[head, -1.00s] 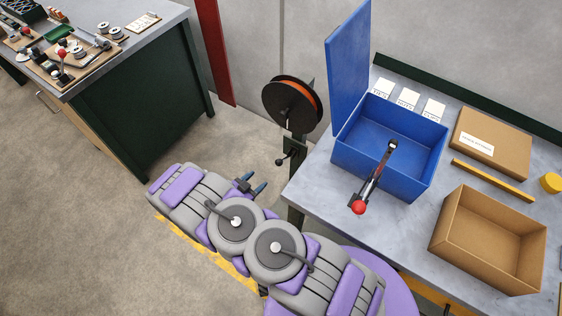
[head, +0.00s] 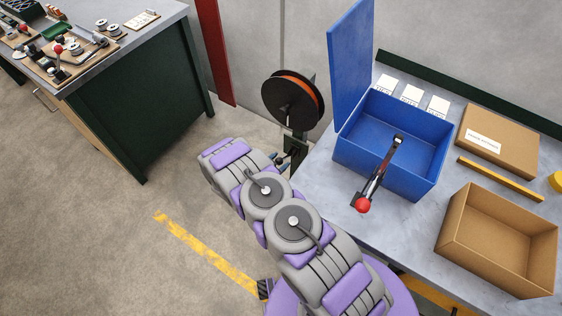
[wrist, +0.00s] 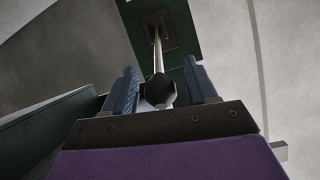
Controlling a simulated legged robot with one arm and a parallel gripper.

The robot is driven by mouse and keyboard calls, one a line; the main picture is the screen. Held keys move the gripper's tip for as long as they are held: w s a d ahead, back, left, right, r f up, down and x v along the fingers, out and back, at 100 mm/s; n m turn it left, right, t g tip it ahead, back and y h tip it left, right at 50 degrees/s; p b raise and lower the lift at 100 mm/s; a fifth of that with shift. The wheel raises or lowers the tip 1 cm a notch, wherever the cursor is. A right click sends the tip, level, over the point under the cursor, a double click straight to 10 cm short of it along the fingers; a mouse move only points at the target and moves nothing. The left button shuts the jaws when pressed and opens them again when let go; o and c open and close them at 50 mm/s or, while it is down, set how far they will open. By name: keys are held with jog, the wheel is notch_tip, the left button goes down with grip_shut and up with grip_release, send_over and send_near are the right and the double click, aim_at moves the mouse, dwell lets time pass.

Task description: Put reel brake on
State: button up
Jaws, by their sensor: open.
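The reel (head: 293,98), a black disc with an orange winding, stands on a post beside the table. Below it is a dark green bracket (head: 297,150). In the wrist view the brake lever (wrist: 158,52), a pale rod, comes out of the green plate (wrist: 188,30) and ends in a black knob (wrist: 160,91). My gripper (head: 279,160) is at the bracket in the head view, its fingers partly hidden by my arm. In the wrist view my gripper (wrist: 163,84) is open, with the knob between its two blue-grey fingers and gaps visible beside it.
The table (head: 330,190) at right carries an open blue box (head: 365,150), a red-knobbed lever tool (head: 372,188), a cardboard tray (head: 455,245) and a closed carton (head: 510,120). A workbench (head: 150,90) stands at left.

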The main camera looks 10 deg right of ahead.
jog(key=shift+x, duration=0.85)
grip_shut()
